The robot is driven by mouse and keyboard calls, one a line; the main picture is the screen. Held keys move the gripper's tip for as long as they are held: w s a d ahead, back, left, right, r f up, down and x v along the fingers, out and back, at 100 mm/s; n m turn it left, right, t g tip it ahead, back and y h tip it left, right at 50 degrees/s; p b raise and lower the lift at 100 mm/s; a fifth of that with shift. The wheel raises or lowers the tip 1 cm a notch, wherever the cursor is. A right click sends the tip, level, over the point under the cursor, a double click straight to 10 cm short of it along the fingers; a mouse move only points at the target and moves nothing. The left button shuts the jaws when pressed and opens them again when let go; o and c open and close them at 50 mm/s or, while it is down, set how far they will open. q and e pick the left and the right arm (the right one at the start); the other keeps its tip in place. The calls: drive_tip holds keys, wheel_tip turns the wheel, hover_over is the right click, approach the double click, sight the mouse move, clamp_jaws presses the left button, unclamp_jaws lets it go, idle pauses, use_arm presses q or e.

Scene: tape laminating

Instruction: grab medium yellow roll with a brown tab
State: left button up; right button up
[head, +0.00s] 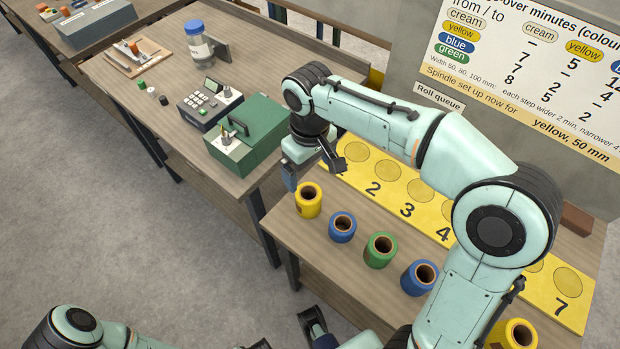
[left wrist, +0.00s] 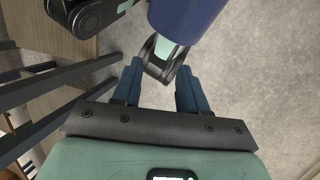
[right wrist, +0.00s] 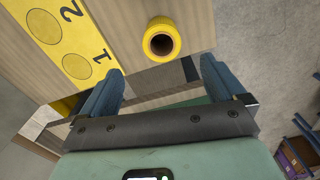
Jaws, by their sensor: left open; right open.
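A yellow roll (head: 308,201) stands upright at the left end of the roll row, near the table edge. A small dark mark shows on its side; I cannot tell if it is a brown tab. My right gripper (head: 312,170) is open and empty just above and behind this roll. In the right wrist view the roll (right wrist: 161,30) lies ahead, between the lines of the open fingers (right wrist: 162,70) and apart from them. A second yellow roll (head: 518,336) stands at the lower right, partly cut off. My left gripper (left wrist: 160,68) is open and empty over the floor.
Blue (head: 342,228), green (head: 380,250) and blue (head: 419,278) rolls stand in line beside the yellow one. A yellow numbered strip (head: 390,190) lies behind them. A green box (head: 250,135) sits on the neighbouring table. My right arm spans the rolls' table.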

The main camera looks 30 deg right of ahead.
sight(309, 187)
wheel_tip(309, 187, down, 7)
drive_tip(key=shift+f+b, duration=0.2)
drive_tip(key=shift+b, duration=0.6)
drive_tip(key=shift+s+a+f+b, duration=0.1)
drive_tip(key=shift+f+b, duration=0.15)
drive_tip(key=shift+f, duration=1.25)
drive_tip(key=shift+a+f+b, duration=0.1)
drive_tip(key=shift+f+b, duration=0.15)
drive_tip(key=shift+f, duration=1.2)
drive_tip(key=c, duration=1.1)
